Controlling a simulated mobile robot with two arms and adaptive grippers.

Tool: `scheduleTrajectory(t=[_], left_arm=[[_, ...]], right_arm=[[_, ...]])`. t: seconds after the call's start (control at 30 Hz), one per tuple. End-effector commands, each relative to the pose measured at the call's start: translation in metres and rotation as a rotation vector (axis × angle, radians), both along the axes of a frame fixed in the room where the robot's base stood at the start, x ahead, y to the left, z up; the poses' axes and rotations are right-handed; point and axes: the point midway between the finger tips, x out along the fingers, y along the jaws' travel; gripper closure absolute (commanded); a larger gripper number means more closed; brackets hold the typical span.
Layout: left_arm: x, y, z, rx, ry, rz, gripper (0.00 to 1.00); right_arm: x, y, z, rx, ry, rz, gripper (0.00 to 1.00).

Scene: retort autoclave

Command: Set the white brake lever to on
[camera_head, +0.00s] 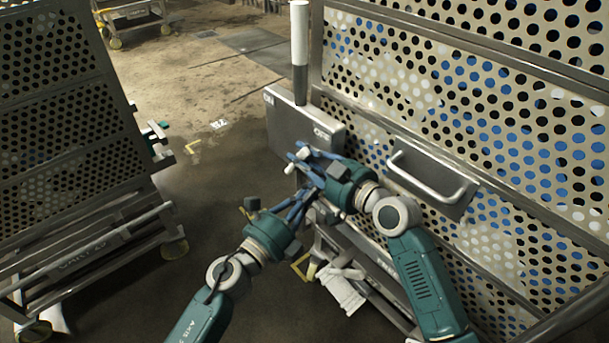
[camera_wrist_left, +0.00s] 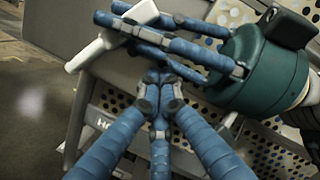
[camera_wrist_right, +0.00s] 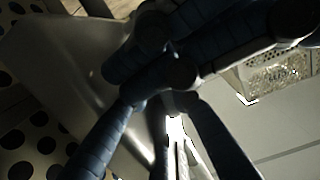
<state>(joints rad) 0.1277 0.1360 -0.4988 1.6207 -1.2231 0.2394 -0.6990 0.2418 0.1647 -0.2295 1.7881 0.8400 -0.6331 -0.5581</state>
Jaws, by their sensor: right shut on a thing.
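The white brake lever (camera_wrist_left: 100,47) shows in the left wrist view as a white bar among the right gripper's blue fingers. In the head view only small white parts of the lever (camera_head: 303,155) show, in front of a grey metal box (camera_head: 300,118) with small lettering at both ends. My right gripper (camera_head: 306,158) is shut on the lever, and its fingers hide much of it. My left gripper (camera_wrist_left: 160,92) is just below, its fingertips drawn together with nothing seen between them. In the right wrist view dark fingers cover the middle and the lever cannot be made out clearly.
A perforated cart (camera_head: 470,110) with a white-grey handle (camera_head: 430,178) stands at the right. An upright white and grey post (camera_head: 299,50) rises behind the box. Another perforated cart (camera_head: 60,110) stands at the left. Floor (camera_head: 215,190) between them is clear.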

Motion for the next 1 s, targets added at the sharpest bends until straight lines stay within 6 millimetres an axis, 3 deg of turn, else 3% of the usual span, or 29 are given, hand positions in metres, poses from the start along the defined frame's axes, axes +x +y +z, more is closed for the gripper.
scheduleTrajectory(t=[0.03, 0.2, 1.0], left_arm=[[0.008, 0.009, 0.006, 0.008, -0.007, 0.006, 1.00], [0.019, 0.018, 0.014, 0.005, -0.003, 0.006, 1.00], [0.034, 0.029, 0.030, -0.003, -0.006, 0.016, 1.00]], right_arm=[[0.000, -0.001, 0.000, 0.002, 0.002, -0.002, 1.00], [0.000, -0.001, 0.000, 0.002, 0.002, -0.002, 1.00], [0.000, -0.001, 0.000, 0.002, 0.002, -0.002, 1.00]])
